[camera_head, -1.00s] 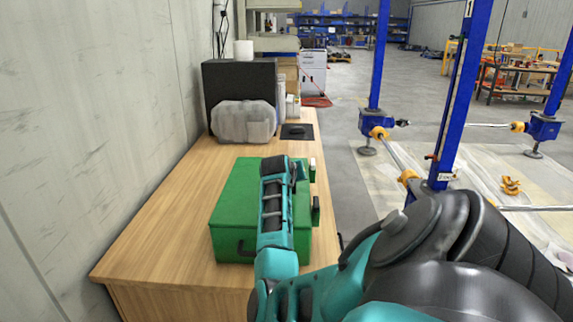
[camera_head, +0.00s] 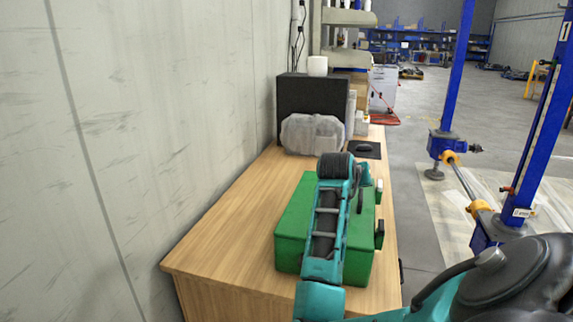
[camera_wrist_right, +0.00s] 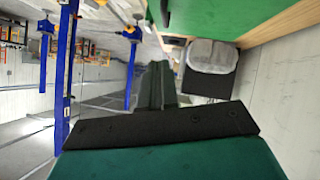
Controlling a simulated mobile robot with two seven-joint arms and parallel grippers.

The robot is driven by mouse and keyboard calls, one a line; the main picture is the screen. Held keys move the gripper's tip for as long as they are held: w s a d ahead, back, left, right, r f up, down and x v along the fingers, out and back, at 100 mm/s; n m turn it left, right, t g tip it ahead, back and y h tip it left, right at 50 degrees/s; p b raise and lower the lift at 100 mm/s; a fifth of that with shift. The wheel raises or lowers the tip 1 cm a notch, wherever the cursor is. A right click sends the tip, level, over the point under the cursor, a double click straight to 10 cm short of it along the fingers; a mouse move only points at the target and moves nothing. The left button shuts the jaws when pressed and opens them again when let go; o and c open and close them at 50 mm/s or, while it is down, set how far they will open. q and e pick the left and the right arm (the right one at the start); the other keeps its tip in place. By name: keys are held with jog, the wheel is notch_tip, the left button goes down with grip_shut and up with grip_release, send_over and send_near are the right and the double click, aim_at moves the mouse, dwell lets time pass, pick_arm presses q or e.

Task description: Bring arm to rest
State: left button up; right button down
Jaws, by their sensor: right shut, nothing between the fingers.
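My right arm (camera_head: 324,225), teal and black, reaches up the head view in front of a green case (camera_head: 293,232) on a wooden table. Its gripper cannot be made out in the head view. In the right wrist view my right gripper (camera_wrist_right: 155,85) shows as two dark green fingers close together, shut and empty. The green case (camera_wrist_right: 235,14) also shows at the top of that view, apart from the fingertips. My left gripper is in neither view.
The wooden table (camera_head: 215,250) runs along a grey wall (camera_head: 150,120). A clear plastic-wrapped bundle (camera_head: 312,134) and a black box (camera_head: 300,95) stand at its far end. Blue screw jack columns (camera_head: 457,75) stand at the right. Floor between table and jacks is open.

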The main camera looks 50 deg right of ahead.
jog(key=w+a+f+n+t+y, duration=0.2)
jog(key=w+a+f+n+t, duration=0.25)
jog(key=a+f, duration=0.4)
jog(key=w+a+f+n+t+y, duration=0.2)
jog(key=w+a+f+n+t, duration=0.25)
jog(key=a, duration=0.65)
jog(key=s+a+f+n+y, duration=0.1)
jog(key=s+a+f+y, duration=0.2)
jog(key=a, duration=0.5)
jog(key=s+a+f+n+g+y, duration=0.1)
jog(key=s+a+f+y, duration=0.2)
jog(key=s+a+f, duration=0.3)
jog(key=s+a+f+n+y, duration=0.2)
jog(key=s+a+f, duration=0.3)
jog(key=s+a, duration=0.3)
jog(key=a+y, duration=0.1)
jog(key=a, duration=0.1)
jog(key=shift+a+f, duration=0.25)
jog(key=shift+a, duration=0.15)
jog(key=shift+s+d, duration=0.2)
